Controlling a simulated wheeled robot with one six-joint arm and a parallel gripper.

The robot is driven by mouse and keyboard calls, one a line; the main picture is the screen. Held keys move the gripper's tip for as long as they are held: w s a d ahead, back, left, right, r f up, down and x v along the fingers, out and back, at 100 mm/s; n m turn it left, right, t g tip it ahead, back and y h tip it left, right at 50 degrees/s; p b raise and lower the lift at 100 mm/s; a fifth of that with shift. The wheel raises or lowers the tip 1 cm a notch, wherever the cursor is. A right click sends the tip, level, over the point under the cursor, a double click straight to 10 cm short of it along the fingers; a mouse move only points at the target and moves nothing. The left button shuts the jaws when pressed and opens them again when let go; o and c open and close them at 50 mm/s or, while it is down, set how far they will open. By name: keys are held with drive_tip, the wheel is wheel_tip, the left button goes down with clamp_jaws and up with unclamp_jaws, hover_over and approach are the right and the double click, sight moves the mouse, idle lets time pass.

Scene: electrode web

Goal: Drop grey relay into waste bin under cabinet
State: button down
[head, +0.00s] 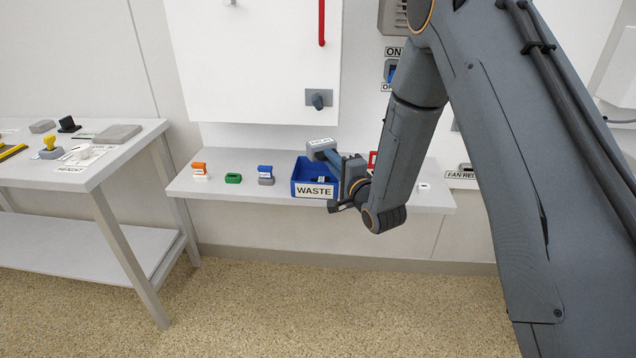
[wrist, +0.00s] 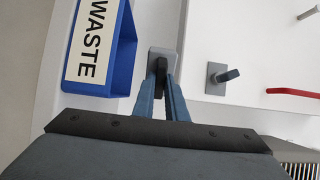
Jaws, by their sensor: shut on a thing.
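The grey relay (head: 321,144), a small grey block with a white label on top, is held in my gripper (head: 332,156). In the wrist view the fingers (wrist: 163,92) are closed on the black part of the relay (wrist: 162,56). The waste bin (head: 299,182) is a blue open box with a white WASTE label, standing on the low shelf under the white cabinet. In the head view the relay appears above the bin's back rim. In the wrist view the bin (wrist: 122,58) lies left of the relay, apart from it.
On the shelf (head: 225,191) left of the bin stand an orange-white relay (head: 199,169), a green one (head: 233,178) and a blue-grey one (head: 265,175). A red item (head: 373,158) is partly behind my arm. The cabinet (head: 255,60) with a grey handle (head: 319,99) hangs above.

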drive_tip(key=c, duration=1.7)
unclamp_jaws()
drive_tip(key=shift+s, duration=0.1)
drive_tip(key=v, duration=0.7)
drive_tip(key=shift+s+d, duration=0.2)
drive_tip(key=shift+s, duration=0.1)
